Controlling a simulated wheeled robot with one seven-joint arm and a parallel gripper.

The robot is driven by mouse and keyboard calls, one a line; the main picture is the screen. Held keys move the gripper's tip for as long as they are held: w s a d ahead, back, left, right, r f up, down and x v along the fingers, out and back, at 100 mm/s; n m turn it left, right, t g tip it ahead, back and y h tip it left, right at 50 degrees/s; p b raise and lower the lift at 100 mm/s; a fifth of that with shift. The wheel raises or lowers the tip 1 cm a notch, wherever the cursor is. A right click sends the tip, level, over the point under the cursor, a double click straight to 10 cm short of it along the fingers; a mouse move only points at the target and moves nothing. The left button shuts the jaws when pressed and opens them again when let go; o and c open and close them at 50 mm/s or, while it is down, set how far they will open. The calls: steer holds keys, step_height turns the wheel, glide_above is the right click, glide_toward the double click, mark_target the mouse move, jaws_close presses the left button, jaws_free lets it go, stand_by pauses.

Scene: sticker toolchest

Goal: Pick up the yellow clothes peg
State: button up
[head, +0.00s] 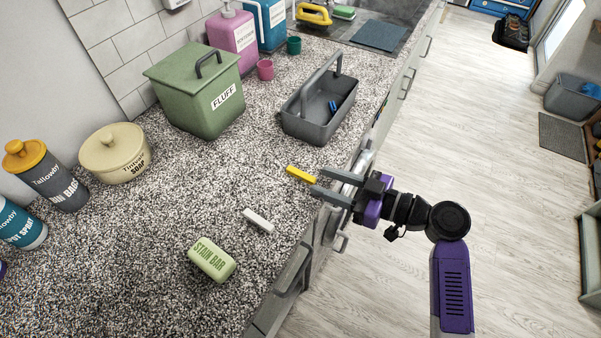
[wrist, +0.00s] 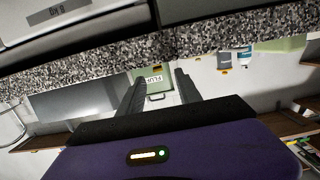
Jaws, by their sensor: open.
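The yellow clothes peg (head: 301,174) lies flat on the speckled worktop, near its front edge. My gripper (head: 318,181) reaches in from the right with its two fingers spread and nothing between them. The fingertips are just right of the peg's right end in the head view; I cannot tell their exact height above the worktop. In the wrist view both fingers of my gripper (wrist: 158,80) show apart, and I cannot make out the peg there.
A grey caddy (head: 321,128) with a blue item (head: 333,106) inside stands behind the peg. A white-grey block (head: 259,221) and a green stain bar (head: 211,259) lie nearer. A green FLUFF box (head: 195,95) stands at the back left. Worktop left of the peg is clear.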

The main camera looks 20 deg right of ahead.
mark_target(307, 176)
steer(key=x, duration=0.2)
steer(key=p+x, duration=0.1)
steer(key=x, duration=0.1)
steer(key=shift+w+a+f, duration=0.15)
steer(key=shift+w+f, duration=0.15)
steer(key=shift+w, duration=0.05)
jaws_close()
